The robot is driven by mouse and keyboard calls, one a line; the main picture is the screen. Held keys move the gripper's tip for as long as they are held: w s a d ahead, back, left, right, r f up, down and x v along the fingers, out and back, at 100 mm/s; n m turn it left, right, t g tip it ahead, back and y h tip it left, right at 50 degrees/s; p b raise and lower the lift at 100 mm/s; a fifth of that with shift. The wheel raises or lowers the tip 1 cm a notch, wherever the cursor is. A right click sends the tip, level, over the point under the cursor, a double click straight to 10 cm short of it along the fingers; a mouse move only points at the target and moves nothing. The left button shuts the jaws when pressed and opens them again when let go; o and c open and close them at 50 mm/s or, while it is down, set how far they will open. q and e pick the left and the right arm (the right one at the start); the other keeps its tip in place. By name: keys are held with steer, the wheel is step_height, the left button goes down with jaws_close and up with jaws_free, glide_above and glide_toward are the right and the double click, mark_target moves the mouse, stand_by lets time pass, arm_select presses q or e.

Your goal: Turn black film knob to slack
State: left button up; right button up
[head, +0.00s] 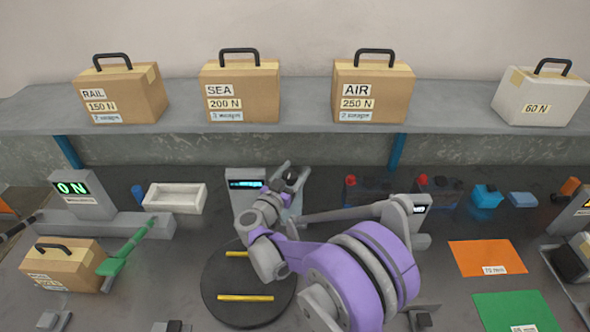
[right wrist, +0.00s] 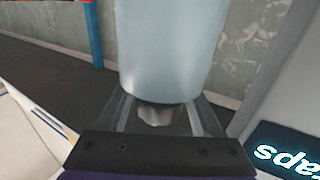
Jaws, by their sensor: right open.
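My right gripper (head: 291,173) is open at the film station behind the round black turntable (head: 222,293). A small dark round piece, probably the black film knob (head: 291,177), shows between or just behind its fingers; I cannot tell whether they touch it. A pale film roll (head: 292,208) stands below, partly hidden by my arm. In the right wrist view a pale blue-grey cylinder (right wrist: 172,50), likely the film roll, fills the space ahead of the open fingers (right wrist: 162,112). The black knob is not clear there.
The station's lit display (head: 246,184) stands left of the gripper; lettering on a display (right wrist: 290,157) shows in the wrist view. A white tray (head: 174,197) is farther left. Dark batteries (head: 366,191) stand right. Cases line the shelf (head: 310,122) behind. My right arm covers the front middle.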

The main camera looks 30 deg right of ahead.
steer(key=shift+w+d, duration=0.1)
steer(key=shift+d, duration=0.1)
steer(key=shift+c, duration=0.2)
jaws_close()
steer(key=shift+f+n+t+y+b, duration=0.1)
steer(key=shift+n+t+y+b, duration=0.6)
steer(key=shift+t, duration=0.3)
steer(key=shift+w+a+n+t+y, duration=0.15)
steer(key=shift+n+t+y, duration=0.3)
steer(key=shift+w+a+n+t+y, duration=0.15)
steer(key=shift+n+t+y, duration=0.3)
steer(key=shift+o, duration=0.2)
jaws_free()
